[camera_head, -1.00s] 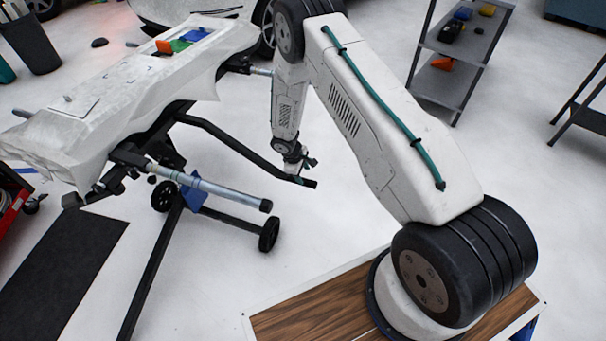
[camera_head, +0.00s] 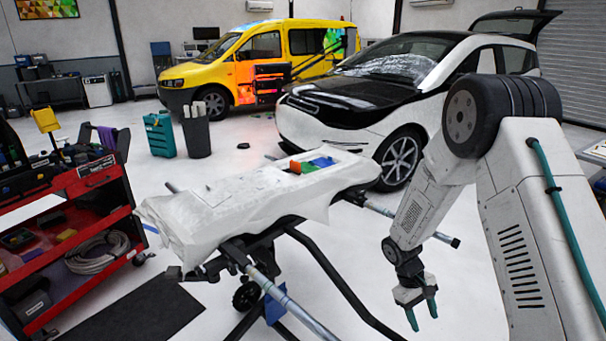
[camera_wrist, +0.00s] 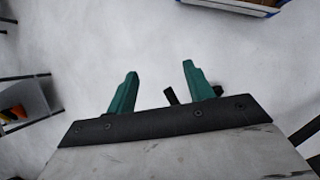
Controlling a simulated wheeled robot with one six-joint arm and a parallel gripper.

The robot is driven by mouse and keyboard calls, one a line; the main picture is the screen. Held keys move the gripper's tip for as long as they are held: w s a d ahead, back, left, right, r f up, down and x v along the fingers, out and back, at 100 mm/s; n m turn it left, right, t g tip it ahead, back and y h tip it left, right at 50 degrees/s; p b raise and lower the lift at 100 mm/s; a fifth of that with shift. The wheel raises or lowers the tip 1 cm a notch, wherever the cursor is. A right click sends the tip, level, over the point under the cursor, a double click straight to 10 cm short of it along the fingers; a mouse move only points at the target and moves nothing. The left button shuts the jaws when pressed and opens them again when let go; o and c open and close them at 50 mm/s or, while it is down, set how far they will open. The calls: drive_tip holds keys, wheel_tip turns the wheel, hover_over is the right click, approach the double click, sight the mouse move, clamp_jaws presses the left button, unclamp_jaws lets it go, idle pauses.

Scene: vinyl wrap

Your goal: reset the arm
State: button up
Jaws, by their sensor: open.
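My gripper (camera_head: 423,312) hangs at the end of my folded arm, pointing down, right of the covered work stand. Its two green fingers are apart with nothing between them. The wrist view also shows the gripper (camera_wrist: 155,88) open and empty, with pale floor beyond the fingers and a small dark bar behind the right finger. The upper part of my arm fills the right side of the head view.
A stand draped in white (camera_head: 240,205) holds small coloured items; its dark legs and bars reach near my gripper. A red tool cart (camera_head: 95,255) stands at left. A black and white car (camera_head: 345,115) and a yellow van (camera_head: 205,80) are behind. Floor left of the car is mostly open.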

drive_tip(key=s+a+r+m+t+y, duration=0.1)
drive_tip(key=s+r+t, duration=0.1)
drive_tip(key=s+r, duration=0.7)
drive_tip(key=s+a+r+m+t+y, duration=0.1)
drive_tip(key=s+a+r+m, duration=0.1)
drive_tip(key=s+r, duration=0.7)
drive_tip(key=s+a+r+m+t+y, duration=0.1)
drive_tip(key=s+r, duration=0.8)
drive_tip(key=r, duration=0.9)
drive_tip(key=shift+a+r+m+t+y, duration=0.3)
drive_tip(key=shift+a+t+y, duration=0.2)
drive_tip(key=shift+a+t, duration=0.25)
